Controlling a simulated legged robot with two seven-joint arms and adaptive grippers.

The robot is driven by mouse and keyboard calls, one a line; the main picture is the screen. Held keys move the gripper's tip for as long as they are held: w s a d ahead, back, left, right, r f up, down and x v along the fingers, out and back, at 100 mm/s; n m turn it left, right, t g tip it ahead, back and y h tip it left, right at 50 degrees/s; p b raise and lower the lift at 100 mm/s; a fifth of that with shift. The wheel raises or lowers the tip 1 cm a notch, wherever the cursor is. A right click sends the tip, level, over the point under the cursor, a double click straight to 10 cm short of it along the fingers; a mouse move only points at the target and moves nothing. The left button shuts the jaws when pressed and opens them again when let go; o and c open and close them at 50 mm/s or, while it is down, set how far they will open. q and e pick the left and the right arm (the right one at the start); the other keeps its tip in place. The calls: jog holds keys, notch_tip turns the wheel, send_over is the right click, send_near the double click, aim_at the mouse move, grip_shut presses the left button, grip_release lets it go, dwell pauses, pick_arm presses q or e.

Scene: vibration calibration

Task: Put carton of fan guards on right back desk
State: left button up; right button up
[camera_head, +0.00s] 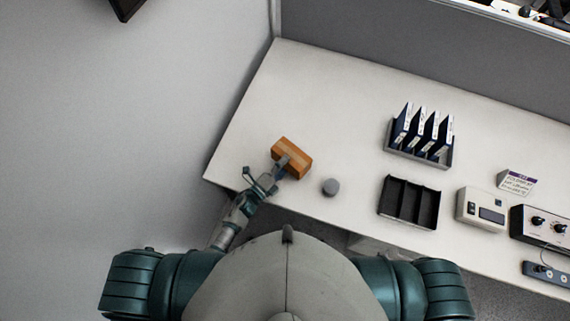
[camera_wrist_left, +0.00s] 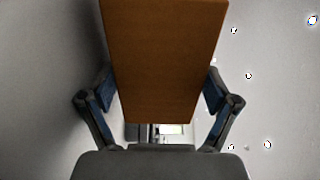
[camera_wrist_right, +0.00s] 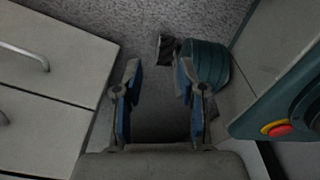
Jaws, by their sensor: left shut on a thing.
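The carton of fan guards is a small brown box (camera_head: 298,152) near the left end of the white desk in the head view. My left gripper (camera_head: 280,170) is shut on the carton. In the left wrist view the carton (camera_wrist_left: 165,60) fills the space between the two blue-padded fingers. Whether the carton touches the desk I cannot tell. My right gripper (camera_wrist_right: 155,100) shows only in the right wrist view, with its fingers apart and nothing between them, above the grey floor.
On the white desk (camera_head: 255,120) stand a grey cylinder (camera_head: 330,187), a rack of blue binders (camera_head: 421,134), an empty black tray (camera_head: 409,203), a beige device (camera_head: 481,208) and a knobbed panel (camera_head: 541,225). A grey partition (camera_head: 400,45) rises behind. Drawers (camera_wrist_right: 50,90) show in the right wrist view.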

pick_arm(q)
jog(key=o, duration=1.3)
jog(key=shift+f, duration=0.2)
jog(key=shift+s, duration=0.1)
pick_arm(e)
jog(key=shift+s+a, duration=0.15)
jog(key=shift+s, duration=0.1)
pick_arm(q)
jog(key=shift+r+p, duration=0.2)
jog(key=shift+p, duration=0.1)
jog(key=shift+r+p, duration=0.4)
jog(key=shift+r, duration=0.05)
jog(key=b+v, duration=0.1)
jog(key=v, duration=1)
jog(key=shift+f, duration=0.1)
jog(key=shift+s+a, duration=0.3)
jog(key=shift+a, duration=0.1)
pick_arm(e)
jog(key=shift+s, duration=0.15)
